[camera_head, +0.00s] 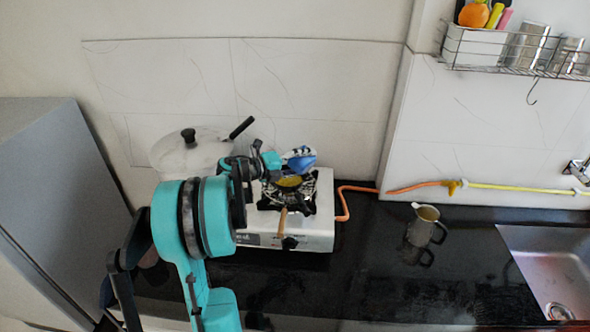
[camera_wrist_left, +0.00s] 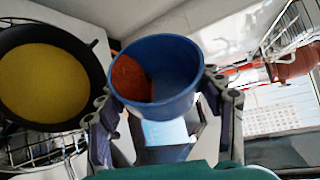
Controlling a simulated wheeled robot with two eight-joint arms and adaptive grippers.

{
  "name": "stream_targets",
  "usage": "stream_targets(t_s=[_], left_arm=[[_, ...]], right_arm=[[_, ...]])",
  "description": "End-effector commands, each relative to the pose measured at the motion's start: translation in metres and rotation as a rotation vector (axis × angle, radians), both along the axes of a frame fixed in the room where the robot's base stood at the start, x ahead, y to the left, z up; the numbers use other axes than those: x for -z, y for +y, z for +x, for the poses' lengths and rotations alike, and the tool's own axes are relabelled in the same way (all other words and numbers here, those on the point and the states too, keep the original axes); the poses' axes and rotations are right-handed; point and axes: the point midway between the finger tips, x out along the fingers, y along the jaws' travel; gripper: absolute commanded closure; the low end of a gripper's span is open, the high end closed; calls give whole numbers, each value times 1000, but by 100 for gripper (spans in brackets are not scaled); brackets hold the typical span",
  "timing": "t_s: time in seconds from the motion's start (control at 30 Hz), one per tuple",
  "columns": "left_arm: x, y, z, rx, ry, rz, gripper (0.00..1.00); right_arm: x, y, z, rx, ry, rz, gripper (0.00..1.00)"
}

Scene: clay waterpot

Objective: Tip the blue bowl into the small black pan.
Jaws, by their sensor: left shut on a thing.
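My left gripper (camera_head: 283,161) is shut on the blue bowl (camera_head: 301,158) and holds it tilted above the stove. In the left wrist view the bowl (camera_wrist_left: 180,60) sits between the two fingers (camera_wrist_left: 157,98), with an orange-red piece (camera_wrist_left: 131,80) inside against its wall. The small black pan (camera_wrist_left: 94,66) is at the left of that view and holds a flat yellow layer (camera_wrist_left: 45,82). In the head view the pan's yellow content (camera_head: 290,182) shows just below the bowl, on the burner. My right gripper is not in view.
A white gas stove (camera_head: 313,232) carries the pan; its orange hose (camera_head: 345,203) runs right. A lidded pot (camera_head: 185,155) stands behind left. A metal jug (camera_head: 425,222) stands on the black counter (camera_head: 370,275). A sink (camera_head: 545,255) is at the right.

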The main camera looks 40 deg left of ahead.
Motion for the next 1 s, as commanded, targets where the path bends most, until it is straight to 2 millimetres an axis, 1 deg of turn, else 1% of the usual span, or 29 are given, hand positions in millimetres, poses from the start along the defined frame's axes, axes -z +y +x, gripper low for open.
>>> stream_targets(t_s=[0.17,0.5,1.0], left_arm=[[0,1,0,0,-2,-16,67],[-1,4,0,0,-5,-120,67],[-1,4,0,0,-5,-121,67]], right_arm=[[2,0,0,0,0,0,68],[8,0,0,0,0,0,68],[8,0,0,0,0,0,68]])
